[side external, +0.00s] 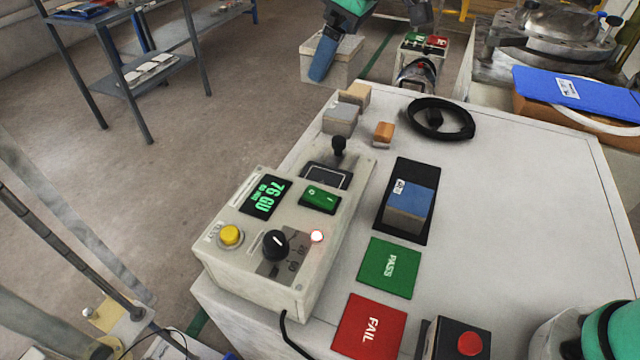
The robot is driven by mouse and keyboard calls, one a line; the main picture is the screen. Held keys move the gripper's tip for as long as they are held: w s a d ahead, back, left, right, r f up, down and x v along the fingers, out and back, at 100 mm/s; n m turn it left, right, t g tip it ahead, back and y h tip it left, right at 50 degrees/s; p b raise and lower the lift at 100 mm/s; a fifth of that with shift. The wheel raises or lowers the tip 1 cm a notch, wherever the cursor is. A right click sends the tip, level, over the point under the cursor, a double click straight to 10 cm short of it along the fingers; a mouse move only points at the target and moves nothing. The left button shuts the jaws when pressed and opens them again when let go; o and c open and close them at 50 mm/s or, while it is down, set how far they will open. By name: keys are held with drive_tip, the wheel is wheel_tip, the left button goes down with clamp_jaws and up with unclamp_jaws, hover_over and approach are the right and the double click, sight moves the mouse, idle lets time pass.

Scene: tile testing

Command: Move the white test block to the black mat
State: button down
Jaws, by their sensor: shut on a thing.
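The black mat (416,169) lies on the white table, right of the test box. A blue-topped block with tan sides and a white label (408,200) rests on this mat. A pale grey-white block (340,120), the nearest match to the white test block, stands at the table's far left edge. It sits in front of a tan block (355,94). I cannot make out my gripper or what it holds. A teal and white arm part (607,330) shows at the lower right corner.
The test box (222,255) has a green display, a knob and a yellow button. A green PASS mat (390,267), a red FAIL mat (369,328) and a red button box (468,343) are near. An orange block (383,132) and black ring (462,131) lie behind. The table's right side is clear.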

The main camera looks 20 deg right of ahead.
drive_tip(key=d+f, duration=0.7)
drive_tip(key=d, duration=0.2)
hover_over(408, 174)
drive_tip(key=s, duration=0.1)
wheel_tip(408, 174, down, 6)
drive_tip(key=shift+d+f, duration=0.15)
drive_tip(key=shift+f, duration=0.95)
drive_tip(key=shift+d+f, duration=0.2)
drive_tip(key=shift+f, duration=0.9)
drive_tip(key=shift+d+f, duration=0.15)
drive_tip(key=shift+f, duration=0.95)
drive_tip(key=shift+f, duration=0.3)
unclamp_jaws()
drive_tip(key=shift+r, duration=0.1)
drive_tip(key=shift+r, duration=2.9)
